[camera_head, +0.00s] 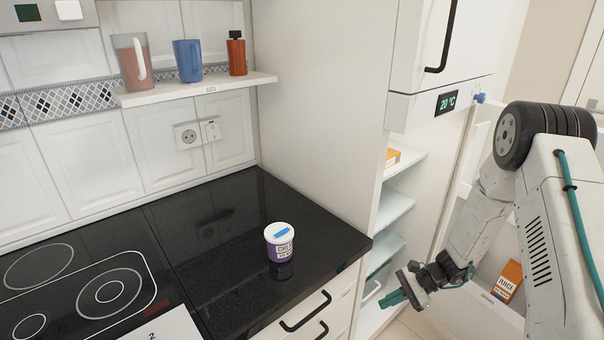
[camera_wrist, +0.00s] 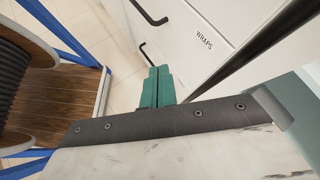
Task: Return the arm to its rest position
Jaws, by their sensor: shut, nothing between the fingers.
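My gripper (camera_head: 392,298) has teal fingers and hangs low at the right of the head view, beside the open fridge and past the counter's right corner. Its fingers are shut and empty. They also show closed together in the wrist view (camera_wrist: 157,82), above a tiled floor and near a white drawer front marked "WRAPS" (camera_wrist: 204,37). My arm runs from the right edge down to the gripper.
A white and purple tub (camera_head: 279,243) stands on the black counter (camera_head: 225,215) beside the hob (camera_head: 85,290). The open fridge has glass shelves (camera_head: 398,199); a juice carton (camera_head: 508,281) sits in its door. A wall shelf (camera_head: 190,90) holds a jug, a blue mug and a bottle.

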